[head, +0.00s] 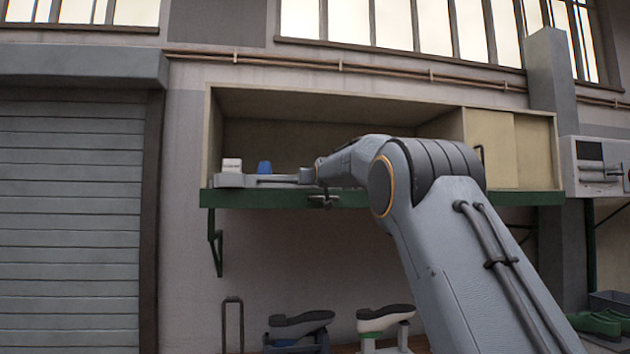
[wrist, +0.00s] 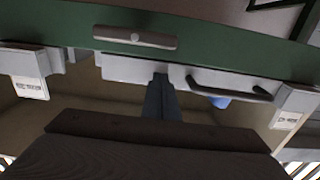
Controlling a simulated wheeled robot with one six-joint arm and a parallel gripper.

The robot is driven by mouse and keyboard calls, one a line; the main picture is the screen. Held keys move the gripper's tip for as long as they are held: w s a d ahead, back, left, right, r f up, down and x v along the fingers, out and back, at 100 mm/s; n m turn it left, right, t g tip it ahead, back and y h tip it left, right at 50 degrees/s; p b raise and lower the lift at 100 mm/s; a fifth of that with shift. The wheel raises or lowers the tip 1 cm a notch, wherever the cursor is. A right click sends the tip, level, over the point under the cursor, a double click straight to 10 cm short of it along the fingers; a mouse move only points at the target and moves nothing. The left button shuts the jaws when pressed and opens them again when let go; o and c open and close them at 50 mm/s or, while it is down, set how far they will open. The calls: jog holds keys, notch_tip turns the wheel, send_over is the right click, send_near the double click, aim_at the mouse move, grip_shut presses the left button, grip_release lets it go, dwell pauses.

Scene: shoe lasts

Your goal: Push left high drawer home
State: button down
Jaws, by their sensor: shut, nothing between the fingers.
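A pale grey drawer front (head: 229,181) with a bar handle (head: 278,178) is at the left end of the green-edged shelf. In the upside-down wrist view the front (wrist: 122,69) spans the middle, with its handle (wrist: 232,88) to one side. My gripper (wrist: 160,80) is shut and empty, its fingertips at the drawer front beside the handle. I cannot tell whether they touch it. In the head view my gripper (head: 306,175) is at the right end of the front, partly hidden by my wrist. How far the drawer stands out is unclear.
A labelled white box (head: 232,165) and a blue cup (head: 264,168) stand behind the drawer front. The green shelf edge (head: 250,198) carries a small handle (head: 323,201) below my gripper. Shoe lasts (head: 384,317) stand lower down. Sliding doors (head: 490,147) close the cabinet's right.

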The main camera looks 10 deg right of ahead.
jog(key=s+b, duration=1)
jog(key=s, duration=0.3)
jog(key=shift+s+b, duration=0.4)
